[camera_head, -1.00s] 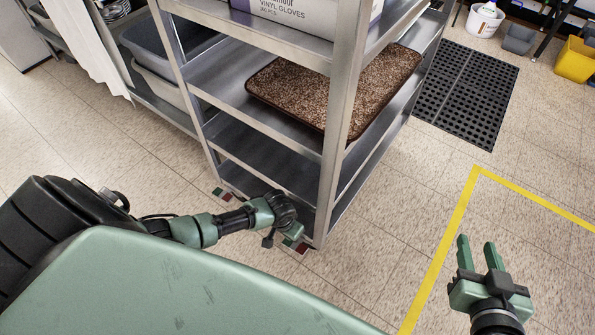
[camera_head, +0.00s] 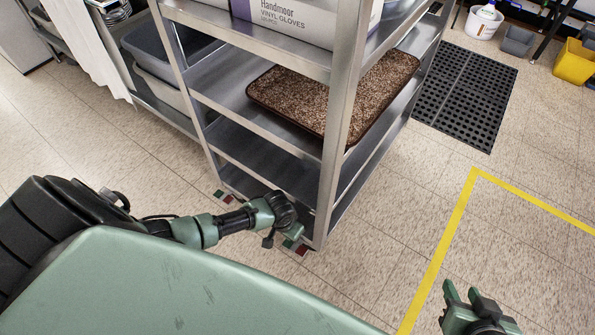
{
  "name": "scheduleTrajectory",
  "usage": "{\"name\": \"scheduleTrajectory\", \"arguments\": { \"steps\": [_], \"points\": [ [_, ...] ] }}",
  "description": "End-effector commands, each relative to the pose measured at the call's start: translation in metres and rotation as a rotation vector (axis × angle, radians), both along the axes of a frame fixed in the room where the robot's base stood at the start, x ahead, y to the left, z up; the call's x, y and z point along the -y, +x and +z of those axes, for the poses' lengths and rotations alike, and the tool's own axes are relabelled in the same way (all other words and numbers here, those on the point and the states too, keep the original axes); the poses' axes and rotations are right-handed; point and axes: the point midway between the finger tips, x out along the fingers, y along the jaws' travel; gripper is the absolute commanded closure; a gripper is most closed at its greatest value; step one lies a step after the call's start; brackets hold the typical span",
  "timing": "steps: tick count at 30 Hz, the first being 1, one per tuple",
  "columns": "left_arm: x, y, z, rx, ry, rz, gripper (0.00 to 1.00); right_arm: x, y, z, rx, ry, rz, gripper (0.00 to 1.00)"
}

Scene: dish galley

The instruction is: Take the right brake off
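A metal shelf cart (camera_head: 335,135) stands ahead of me. The right brake (camera_head: 302,250) is at the foot of the near right post, partly hidden by my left gripper. The left brake (camera_head: 222,194) is at the foot of the left post. My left gripper (camera_head: 280,238) is low at the cart's front, just over the right brake; whether it touches it I cannot tell. Its finger opening is unclear. My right gripper (camera_head: 462,292) is open and empty over the floor at lower right.
The cart carries a brown speckled mat or tray (camera_head: 380,85) and a box of vinyl gloves (camera_head: 300,20). A black floor mat (camera_head: 465,95) lies behind at right. Yellow floor tape (camera_head: 440,250) runs right of the cart.

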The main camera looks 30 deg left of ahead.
Motion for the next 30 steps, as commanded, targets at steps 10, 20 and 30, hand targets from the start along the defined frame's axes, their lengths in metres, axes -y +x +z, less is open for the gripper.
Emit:
{"name": "scheduleTrajectory", "arguments": {
  "steps": [10,20,30],
  "points": [
    [0.0,0.0,0.007,0.0,0.0,0.0,1.0,0.008,-0.023,-0.011,-0.121,-0.026,-0.01,0.64],
    [0.0,0.0,0.013,0.0,0.0,0.0,1.0,0.016,-0.047,-0.019,-0.236,-0.051,-0.019,0.64],
    [0.0,0.0,0.019,0.0,0.0,0.0,1.0,0.024,-0.073,-0.025,-0.356,-0.075,-0.028,0.64]
  ]
}}
